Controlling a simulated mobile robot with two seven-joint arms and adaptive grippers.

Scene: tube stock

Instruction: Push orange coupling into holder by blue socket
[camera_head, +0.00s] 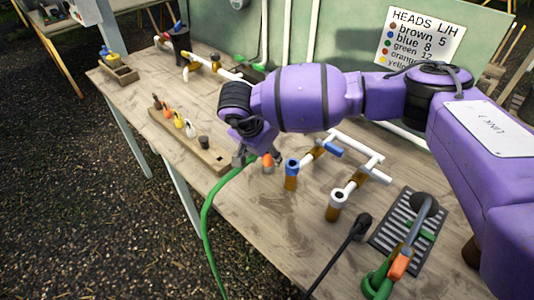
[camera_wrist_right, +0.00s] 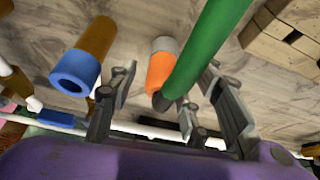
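The orange coupling (camera_head: 267,160) is at the end of the green hose (camera_head: 208,205), beside the blue socket (camera_head: 292,166) on its brown post. In the right wrist view the orange coupling (camera_wrist_right: 159,72) has its far end at a grey holder (camera_wrist_right: 164,45); how deep it sits I cannot tell. The green hose (camera_wrist_right: 208,45) crosses in front of it. The blue socket (camera_wrist_right: 75,73) is to its left there. My right gripper (camera_wrist_right: 172,85) has its fingers apart around the coupling, with gaps visible; in the head view it is partly hidden by its wrist. My left gripper is not in view.
A wooden rack (camera_head: 217,158) with several coloured heads lies to the left. White pipes (camera_head: 355,155) and a second post (camera_head: 336,205) stand to the right. A grey grate (camera_head: 388,233) holds a sprayer with another orange fitting (camera_head: 399,266). A black cable (camera_head: 340,255) hangs over the front edge.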

